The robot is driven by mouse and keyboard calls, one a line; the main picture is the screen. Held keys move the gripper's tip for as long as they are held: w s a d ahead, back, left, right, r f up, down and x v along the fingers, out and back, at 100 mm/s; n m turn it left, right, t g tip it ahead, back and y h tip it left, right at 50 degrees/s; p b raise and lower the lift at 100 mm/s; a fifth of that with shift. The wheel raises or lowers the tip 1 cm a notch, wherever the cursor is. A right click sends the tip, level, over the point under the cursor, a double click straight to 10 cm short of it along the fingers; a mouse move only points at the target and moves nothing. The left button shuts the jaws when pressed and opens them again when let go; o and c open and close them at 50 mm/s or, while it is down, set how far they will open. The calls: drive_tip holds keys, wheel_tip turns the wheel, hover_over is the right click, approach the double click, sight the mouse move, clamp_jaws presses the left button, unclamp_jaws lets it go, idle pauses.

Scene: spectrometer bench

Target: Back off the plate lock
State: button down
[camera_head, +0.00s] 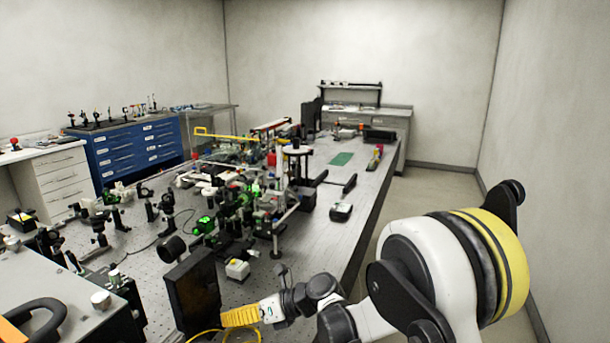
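I cannot pick out the plate lock among the small parts on the optical bench (330,238). Several posts, mounts and green-lit parts (206,224) crowd the bench's middle. My white arm with a yellow band comes in from the lower right and reaches left over the near part of the bench. My gripper (270,308) seems to be at the arm's far end, beside a yellow ribbed piece (240,317) and a dark upright panel (193,290). Its fingers cannot be made out, so I cannot tell whether it touches or holds anything.
A small white box (237,269) sits behind the panel. A dark handheld device (341,211) and a green mat (341,159) lie on the bench's clearer right side. Blue drawer cabinets (135,146) stand at the back left. Floor is open along the right wall.

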drive_tip(key=shift+s+a+f, duration=0.1)
drive_tip(key=shift+s+f, duration=0.15)
drive_tip(key=shift+s, duration=0.05)
idle(0.4)
drive_tip(key=shift+s+a+r+b, duration=0.2)
drive_tip(key=shift+s+b, duration=0.15)
drive_tip(key=shift+b, duration=0.75)
drive_tip(key=shift+r, duration=0.15)
idle(0.4)
drive_tip(key=shift+r, duration=0.3)
drive_tip(key=shift+s+d, duration=0.35)
drive_tip(key=shift+d, duration=0.6)
drive_tip(key=shift+s+d, duration=0.35)
drive_tip(key=shift+d, duration=0.6)
drive_tip(key=shift+s+d, duration=0.35)
drive_tip(key=shift+d, duration=0.6)
